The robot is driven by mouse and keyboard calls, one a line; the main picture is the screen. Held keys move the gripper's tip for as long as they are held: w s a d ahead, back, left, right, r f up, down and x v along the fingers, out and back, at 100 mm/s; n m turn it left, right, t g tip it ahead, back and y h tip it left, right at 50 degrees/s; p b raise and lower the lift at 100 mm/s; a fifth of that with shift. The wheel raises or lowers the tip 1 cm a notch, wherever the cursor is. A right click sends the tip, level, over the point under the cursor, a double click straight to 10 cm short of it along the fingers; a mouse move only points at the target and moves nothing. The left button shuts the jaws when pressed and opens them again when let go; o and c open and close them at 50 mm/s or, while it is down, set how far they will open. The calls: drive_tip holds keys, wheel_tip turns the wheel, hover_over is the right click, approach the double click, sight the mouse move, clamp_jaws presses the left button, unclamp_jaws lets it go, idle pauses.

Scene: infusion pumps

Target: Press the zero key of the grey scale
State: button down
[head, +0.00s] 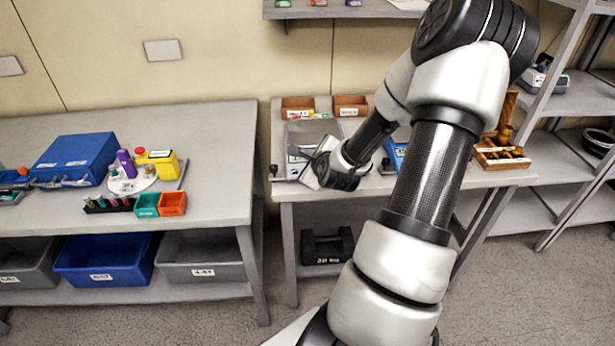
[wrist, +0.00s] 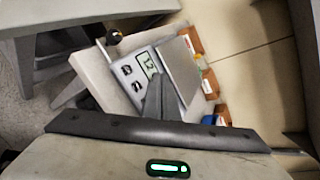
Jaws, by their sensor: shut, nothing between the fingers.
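The grey scale (head: 308,130) sits on the right-hand table, below my arm's end. In the wrist view the scale (wrist: 182,68) shows its weighing plate, a lit display (wrist: 148,63) and two dark keys, one (wrist: 126,69) nearer the outer corner and one (wrist: 137,86) closer to my fingers. The key labels are too small to read, so I cannot tell which is zero. My gripper (head: 305,155) is shut and empty over the scale's front. In the wrist view my gripper (wrist: 158,82) hides part of the scale beside the display; contact cannot be told.
Small orange bins (head: 297,107) stand behind the scale. A blue device (head: 396,154) is to its right, partly hidden by my arm. A wooden rack (head: 500,152) stands farther right. The left table holds a blue case (head: 72,160) and a yellow container (head: 159,163).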

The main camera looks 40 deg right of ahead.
drive_tip(key=shift+w+d+f+b, duration=0.1)
drive_tip(key=shift+w+f+b, duration=0.1)
drive_tip(key=shift+f+b, duration=0.4)
drive_tip(key=shift+w+d+f+b, duration=0.15)
drive_tip(key=shift+f+b, duration=0.15)
drive_tip(key=shift+f, duration=0.65)
drive_tip(key=shift+w+d+f+b, duration=0.1)
drive_tip(key=shift+w+f+b, duration=0.1)
drive_tip(key=shift+f+b, duration=0.4)
drive_tip(key=shift+f, duration=0.2)
drive_tip(key=shift+w+f, duration=0.1)
drive_tip(key=shift+f, duration=0.25)
drive_tip(key=shift+d+f+b, duration=0.1)
drive_tip(key=shift+f+b, duration=0.2)
drive_tip(key=shift+b, duration=0.1)
idle(0.5)
drive_tip(key=shift+r, duration=0.1)
drive_tip(key=shift+r+p, duration=0.65)
drive_tip(key=r+p, duration=0.1)
drive_tip(key=s+r+p, duration=0.1)
drive_tip(key=r, duration=0.1)
drive_tip(key=a+r+p, duration=0.1)
drive_tip(key=p, duration=0.1)
drive_tip(key=shift+s+r, duration=0.2)
drive_tip(key=shift+r, duration=0.15)
